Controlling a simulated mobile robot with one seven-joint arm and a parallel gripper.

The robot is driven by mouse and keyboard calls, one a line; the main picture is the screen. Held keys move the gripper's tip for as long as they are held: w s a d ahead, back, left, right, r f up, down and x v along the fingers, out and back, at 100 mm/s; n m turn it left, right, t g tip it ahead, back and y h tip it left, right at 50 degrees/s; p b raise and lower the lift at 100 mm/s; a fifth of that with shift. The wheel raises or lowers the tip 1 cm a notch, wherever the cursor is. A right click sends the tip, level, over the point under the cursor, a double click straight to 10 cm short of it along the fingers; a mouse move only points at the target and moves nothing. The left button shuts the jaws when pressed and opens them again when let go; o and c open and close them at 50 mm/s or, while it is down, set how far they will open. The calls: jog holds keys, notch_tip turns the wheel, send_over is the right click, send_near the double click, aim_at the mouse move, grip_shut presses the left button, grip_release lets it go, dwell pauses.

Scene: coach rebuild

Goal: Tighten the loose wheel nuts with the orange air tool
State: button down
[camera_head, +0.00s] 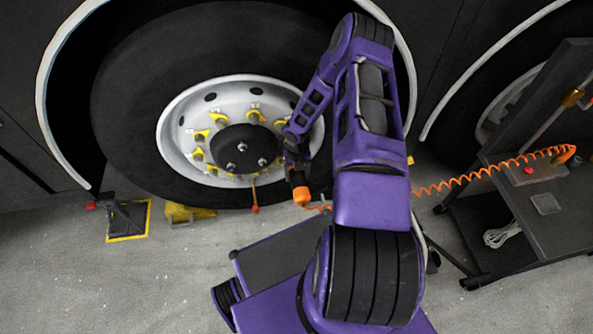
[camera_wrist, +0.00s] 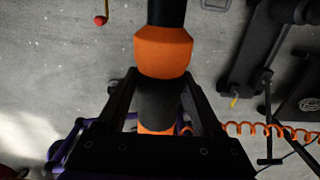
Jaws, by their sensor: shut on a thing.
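My gripper (camera_wrist: 158,104) is shut on the orange air tool (camera_wrist: 163,52), with one dark finger on each side of its black grip in the wrist view. In the head view the orange air tool (camera_head: 301,195) shows low at the right of the wheel (camera_head: 170,125), below my purple arm. The wheel has a pale rim with a ring of nuts (camera_head: 221,122) marked by yellow pointers around a dark hub (camera_head: 240,150). The nuts on the right side are partly hidden by my arm.
An orange coiled hose (camera_head: 450,184) runs right to a dark cart (camera_head: 560,215). A yellow chock (camera_head: 188,213) sits under the tyre. A black plate with a yellow border (camera_head: 127,220) lies left. A red-tipped yellow rod (camera_head: 254,196) hangs below the hub. The floor at front left is clear.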

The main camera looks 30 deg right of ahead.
aim_at(300, 187)
jog(key=shift+s+a, duration=0.3)
jog(key=shift+s, duration=0.7)
jog(key=shift+s+a, duration=0.3)
jog(key=shift+s, duration=0.65)
jog(key=shift+s+a+b, duration=0.2)
jog(key=shift+s+b, duration=0.15)
jog(key=shift+s, duration=0.55)
jog(key=shift+s+r, duration=0.1)
